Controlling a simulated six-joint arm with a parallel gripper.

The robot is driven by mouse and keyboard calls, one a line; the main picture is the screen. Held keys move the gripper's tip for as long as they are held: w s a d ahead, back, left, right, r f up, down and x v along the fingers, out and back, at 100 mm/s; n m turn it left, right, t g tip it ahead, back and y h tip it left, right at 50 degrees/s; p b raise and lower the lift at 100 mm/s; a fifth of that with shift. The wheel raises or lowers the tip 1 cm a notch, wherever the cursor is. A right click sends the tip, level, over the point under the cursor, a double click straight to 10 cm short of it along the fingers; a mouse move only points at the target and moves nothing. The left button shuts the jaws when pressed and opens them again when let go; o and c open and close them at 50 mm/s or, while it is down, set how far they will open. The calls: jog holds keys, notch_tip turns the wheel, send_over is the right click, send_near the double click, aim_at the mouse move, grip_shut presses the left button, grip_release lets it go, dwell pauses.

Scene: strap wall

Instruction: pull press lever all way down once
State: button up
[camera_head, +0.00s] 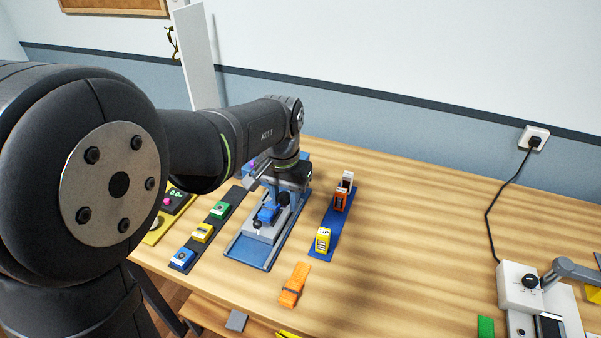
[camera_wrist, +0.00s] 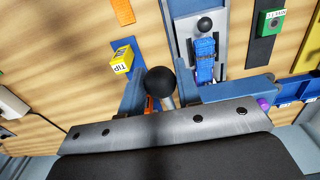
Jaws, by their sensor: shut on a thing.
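The press (camera_head: 262,232) stands on a blue tray on the table, with a blue block and a small black knob at its front; part of it shows at the top of the wrist view (camera_wrist: 205,45). The press lever (camera_wrist: 160,82) ends in a black ball on a metal rod. It also shows as a dark ball just under my gripper in the head view (camera_head: 284,198). My gripper (camera_wrist: 164,96) is shut on the lever, with the ball sticking out past the fingers. My gripper and wrist hide the upper press in the head view.
A blue strip (camera_head: 325,220) with a yellow TIP box (camera_head: 323,240) and an orange item lies right of the press. A dark strip (camera_head: 212,232) with several small boxes lies left. An orange strap (camera_head: 295,285) lies in front.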

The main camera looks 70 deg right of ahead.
jog(key=shift+a+f, duration=0.2)
jog(key=shift+f, duration=0.7)
jog(key=shift+a+f, duration=0.2)
jog(key=shift+f, duration=0.65)
jog(key=shift+f, duration=1.6)
jog(key=shift+d+f, duration=0.1)
jog(key=shift+f, duration=1.1)
